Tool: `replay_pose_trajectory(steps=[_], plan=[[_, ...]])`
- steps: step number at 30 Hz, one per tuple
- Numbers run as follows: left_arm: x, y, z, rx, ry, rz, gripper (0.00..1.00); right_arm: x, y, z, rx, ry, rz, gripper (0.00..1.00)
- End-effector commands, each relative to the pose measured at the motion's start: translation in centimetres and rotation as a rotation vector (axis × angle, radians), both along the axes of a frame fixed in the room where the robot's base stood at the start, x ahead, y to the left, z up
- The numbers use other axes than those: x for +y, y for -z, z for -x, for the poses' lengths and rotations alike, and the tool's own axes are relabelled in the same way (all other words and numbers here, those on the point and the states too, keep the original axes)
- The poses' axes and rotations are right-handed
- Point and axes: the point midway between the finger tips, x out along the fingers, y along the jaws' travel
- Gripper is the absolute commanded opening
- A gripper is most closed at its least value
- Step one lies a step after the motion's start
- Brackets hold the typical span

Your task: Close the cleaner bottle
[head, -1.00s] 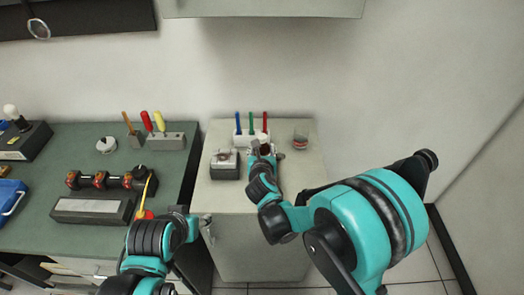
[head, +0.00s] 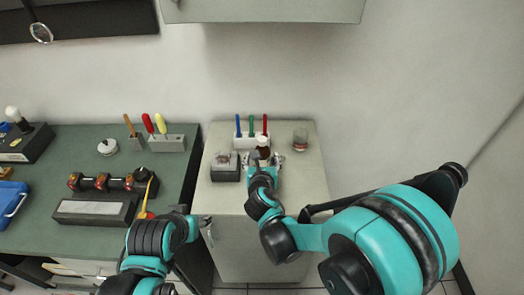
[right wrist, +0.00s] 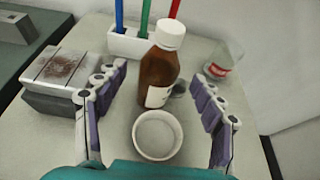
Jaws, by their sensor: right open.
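A brown bottle (right wrist: 158,76) with a white cap (right wrist: 171,34) on top stands on the light cabinet top; I cannot tell how tight the cap is. The bottle also shows in the head view (head: 263,153), partly hidden by my right gripper. A round white cup-like piece (right wrist: 157,135), open side up, is nearer to the right wrist camera, in front of the bottle. My right gripper (head: 265,163) is open, its fingers spread to either side of the white piece, with the bottle beyond. My left gripper (head: 205,222) is at the cabinet's front left, its fingers unclear.
A white holder (right wrist: 130,44) with blue, green and red sticks stands behind the bottle. A grey box (head: 225,166) is to the left, a clear glass container (head: 300,139) to the right. The green bench (head: 80,223) carries tools. The cabinet top (head: 300,180) is clear at front right.

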Motion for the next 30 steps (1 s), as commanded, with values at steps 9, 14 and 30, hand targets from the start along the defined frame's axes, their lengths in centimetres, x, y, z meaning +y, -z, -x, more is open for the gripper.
replay_pose_trajectory(steps=[9, 14, 30], plan=[[0.0, -1.4, 0.0, 0.000, 0.000, 0.000, 0.49, 0.1, -2.3, 5.3, 0.000, -0.001, 0.000, 0.68], [0.0, -1.6, 0.0, 0.000, 0.000, 0.000, 0.49, 0.0, -2.5, 6.1, 0.000, 0.001, 0.001, 0.68], [0.0, -1.5, 0.0, 0.000, 0.000, 0.000, 0.49, 0.0, -2.5, 6.2, 0.000, 0.001, -0.001, 0.68]])
